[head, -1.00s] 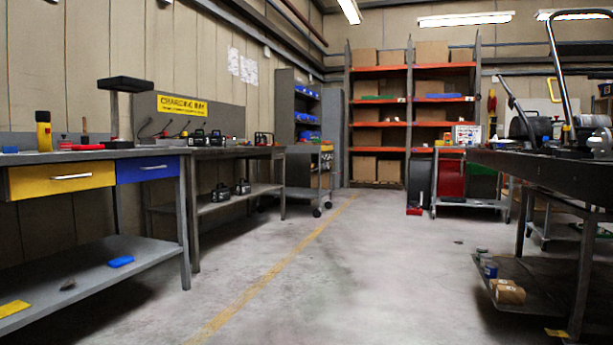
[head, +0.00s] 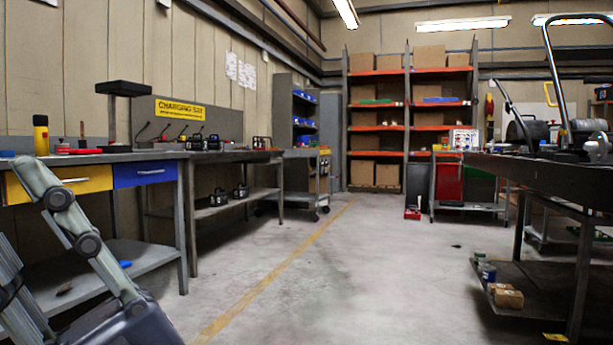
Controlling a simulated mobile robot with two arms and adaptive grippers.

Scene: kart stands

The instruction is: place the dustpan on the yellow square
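No dustpan can be made out for certain. A small blue object (head: 125,264) lies on the lower shelf of the left bench, partly behind my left arm; it is too small to identify. A small dark object (head: 64,288) lies on the same shelf. A yellow patch (head: 555,337) shows at the bottom right under the right table; I cannot tell whether it is the yellow square. The front end of the left shelf is hidden by my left arm. Neither gripper can be made out in view.
The left bench (head: 150,156) has yellow and blue drawers and items on top. The dark table (head: 560,180) stands at right with a low shelf holding boxes. A red object (head: 412,214) is on the floor farther back.

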